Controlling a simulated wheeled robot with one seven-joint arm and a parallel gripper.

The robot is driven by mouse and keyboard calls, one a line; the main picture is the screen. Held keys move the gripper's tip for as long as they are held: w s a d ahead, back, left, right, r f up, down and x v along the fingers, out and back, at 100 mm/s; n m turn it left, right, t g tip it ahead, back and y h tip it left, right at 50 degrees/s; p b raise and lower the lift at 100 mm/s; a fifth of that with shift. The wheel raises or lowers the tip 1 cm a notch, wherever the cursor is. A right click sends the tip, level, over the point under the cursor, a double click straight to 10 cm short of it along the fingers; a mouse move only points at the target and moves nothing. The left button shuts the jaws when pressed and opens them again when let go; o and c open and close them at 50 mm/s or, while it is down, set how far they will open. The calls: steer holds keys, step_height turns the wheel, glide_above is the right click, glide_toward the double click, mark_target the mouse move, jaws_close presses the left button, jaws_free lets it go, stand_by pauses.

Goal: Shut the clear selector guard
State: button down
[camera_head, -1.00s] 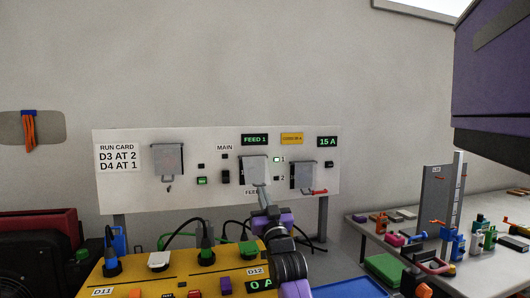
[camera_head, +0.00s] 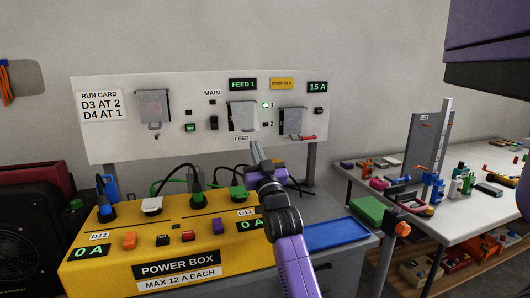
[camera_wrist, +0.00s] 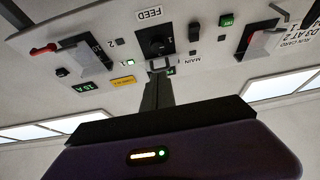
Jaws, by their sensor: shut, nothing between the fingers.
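The clear selector guard (camera_head: 243,116) hangs from its top edge over the FEED selector, in the middle of the white panel. The black selector plate with its knob (camera_wrist: 155,42) shows in the wrist view. I cannot tell whether the guard lies flat against the panel or stands a little off it. My gripper (camera_head: 255,151) is shut and empty, just below and right of the FEED label. In the wrist view its fingers (camera_wrist: 160,74) point toward the panel near the selector. Any gap to the panel is hard to judge.
Similar grey guards hang at the left (camera_head: 155,105) and right (camera_head: 292,121), the right one near a red lever (camera_head: 303,138). Below stands the yellow power box (camera_head: 150,233) with plugs and cables. A blue tray (camera_head: 335,234) and a cluttered side table (camera_head: 463,225) are at right.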

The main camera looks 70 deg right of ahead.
steer(key=s+a, duration=0.7)
steer(key=a, duration=0.1)
steer(key=s+d+r+m+g+p, duration=0.1)
steer(key=s+d+r+g+p, duration=0.25)
steer(key=r+p, duration=0.8)
steer(key=w+a+f+n+y+p, duration=0.1)
steer(key=w+a+f+y+p, duration=0.2)
steer(key=w+f+y, duration=0.1)
steer(key=f+p+x, duration=0.1)
steer(key=f+x, duration=0.1)
steer(key=x, duration=1.1)
steer(key=shift+f+p, duration=0.35)
steer(key=shift+p, duration=0.05)
